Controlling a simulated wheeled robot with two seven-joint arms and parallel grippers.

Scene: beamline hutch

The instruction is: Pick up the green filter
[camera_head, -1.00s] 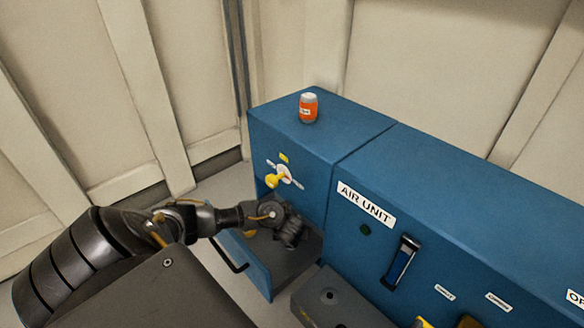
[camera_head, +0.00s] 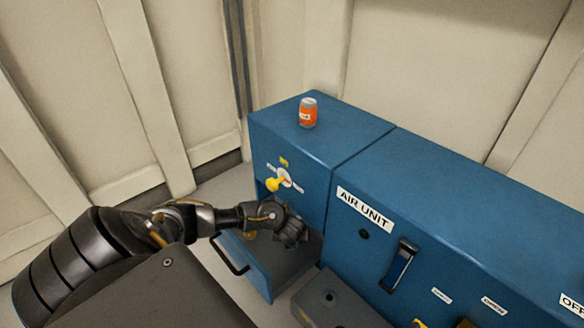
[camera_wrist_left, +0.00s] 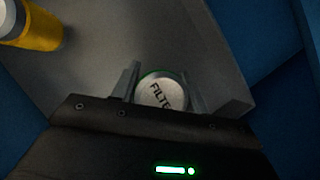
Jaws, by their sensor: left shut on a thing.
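The green filter (camera_wrist_left: 161,92) shows in the left wrist view as a round pale end marked "FILTE…", with a thin green rim. My left gripper (camera_wrist_left: 160,85) has one finger on each side of it and is shut on it. In the head view my left gripper (camera_head: 290,232) reaches down into the open blue drawer (camera_head: 247,262), and the filter is hidden there by the gripper. My right gripper is not in view.
An orange can (camera_head: 308,113) stands on the blue cabinet (camera_head: 350,138) above. A yellow knob (camera_head: 275,183) sticks out of the cabinet front close above my gripper.

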